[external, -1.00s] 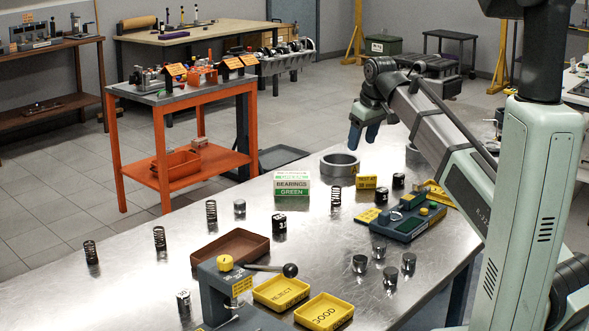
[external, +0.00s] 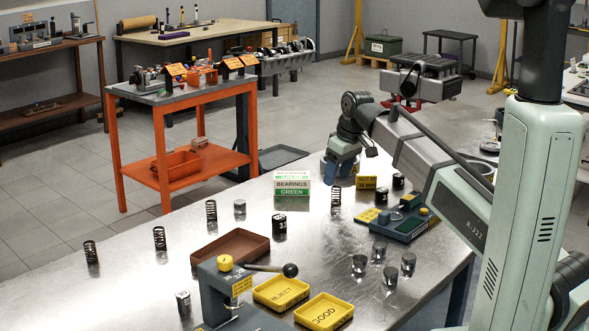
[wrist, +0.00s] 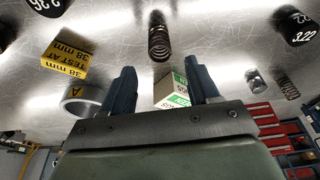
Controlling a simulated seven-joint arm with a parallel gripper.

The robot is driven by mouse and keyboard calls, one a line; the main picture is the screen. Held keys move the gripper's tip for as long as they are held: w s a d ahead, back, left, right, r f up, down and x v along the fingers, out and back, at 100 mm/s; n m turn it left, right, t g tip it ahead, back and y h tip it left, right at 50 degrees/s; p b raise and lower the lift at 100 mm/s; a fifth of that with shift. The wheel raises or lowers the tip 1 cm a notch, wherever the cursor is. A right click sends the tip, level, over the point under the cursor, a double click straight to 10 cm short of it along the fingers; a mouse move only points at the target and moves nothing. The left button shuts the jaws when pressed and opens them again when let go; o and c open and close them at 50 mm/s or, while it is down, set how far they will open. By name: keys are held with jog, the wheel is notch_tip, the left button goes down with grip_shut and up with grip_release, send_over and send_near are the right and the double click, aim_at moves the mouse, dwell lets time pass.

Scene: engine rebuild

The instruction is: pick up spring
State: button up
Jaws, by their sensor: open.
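Several dark coil springs stand upright on the steel table. One spring (external: 336,197) stands right of the green-and-white bearings box, and others (external: 211,211) (external: 159,240) (external: 91,252) stand toward the left. My gripper (external: 338,171) is open and empty, pointing down above and behind the nearest spring, beside the box. In the wrist view, a spring (wrist: 158,42) lies ahead of the gap between the two blue fingers (wrist: 160,78), apart from them. Another spring (wrist: 288,88) shows at the right there.
The bearings box (external: 292,190) stands close left of my gripper. A yellow "TEST AT 38 mm" block (wrist: 65,62) and a metal ring (wrist: 82,100) are nearby. Dark cylinders (external: 279,224), a brown tray (external: 231,247) and yellow trays (external: 281,292) occupy the table.

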aim_at(337, 191)
jog(key=shift+s+f, duration=0.1)
jog(key=shift+f, duration=0.7)
jog(key=shift+s+x, duration=0.2)
jog(key=shift+x, duration=0.8)
jog(key=shift+s+x, duration=0.2)
jog(key=shift+x, duration=0.8)
jog(key=shift+w+d+f, duration=0.1)
jog(key=shift+w+d, duration=0.05)
jog(key=shift+d, duration=0.05)
jog(key=shift+c, duration=0.3)
jog(key=c, duration=1)
